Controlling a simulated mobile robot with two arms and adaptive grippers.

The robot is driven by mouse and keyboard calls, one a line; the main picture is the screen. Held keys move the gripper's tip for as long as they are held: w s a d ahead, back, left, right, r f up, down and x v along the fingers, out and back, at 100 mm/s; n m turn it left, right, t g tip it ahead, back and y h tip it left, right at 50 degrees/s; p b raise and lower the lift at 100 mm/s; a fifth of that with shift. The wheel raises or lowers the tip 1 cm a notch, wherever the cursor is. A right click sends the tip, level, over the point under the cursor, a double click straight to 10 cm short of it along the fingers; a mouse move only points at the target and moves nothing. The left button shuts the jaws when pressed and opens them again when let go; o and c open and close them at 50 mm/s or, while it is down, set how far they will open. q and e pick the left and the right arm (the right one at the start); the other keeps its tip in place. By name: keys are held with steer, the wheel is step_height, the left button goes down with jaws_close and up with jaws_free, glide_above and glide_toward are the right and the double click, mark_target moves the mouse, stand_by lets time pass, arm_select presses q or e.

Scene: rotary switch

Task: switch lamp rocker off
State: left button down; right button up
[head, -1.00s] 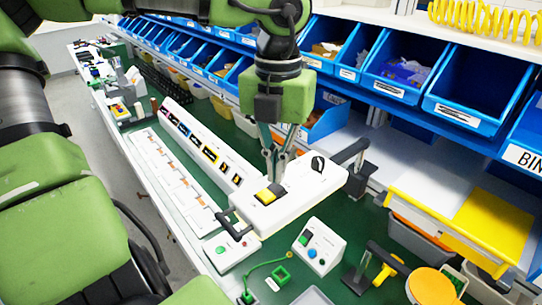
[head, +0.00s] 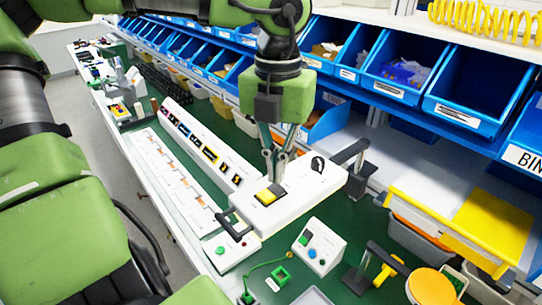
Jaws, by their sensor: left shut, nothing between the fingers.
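The lamp rocker (head: 265,196) is a yellow square rocker in a dark frame on top of a white box (head: 300,200). My left gripper (head: 272,182) points down over the box, its fingers shut with nothing between them. The fingertips are at the far edge of the rocker; I cannot tell whether they touch it. A black rotary knob (head: 317,165) sits at the far right end of the same box. My right gripper is not in view.
Black handles stick out at both ends of the box. A button box (head: 318,247) stands in front, on the green bench. A long white panel (head: 180,180) with labels lies to the left. Blue bins (head: 470,100) line the back.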

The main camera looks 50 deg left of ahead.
mark_target(276, 187)
arm_select(q)
steer(key=shift+f+b, duration=1.1)
steer(key=shift+f, duration=0.05)
stand_by(0.7)
steer(key=shift+r, duration=0.1)
steer(key=shift+r+p, duration=2.25)
steer(key=shift+r, duration=1.25)
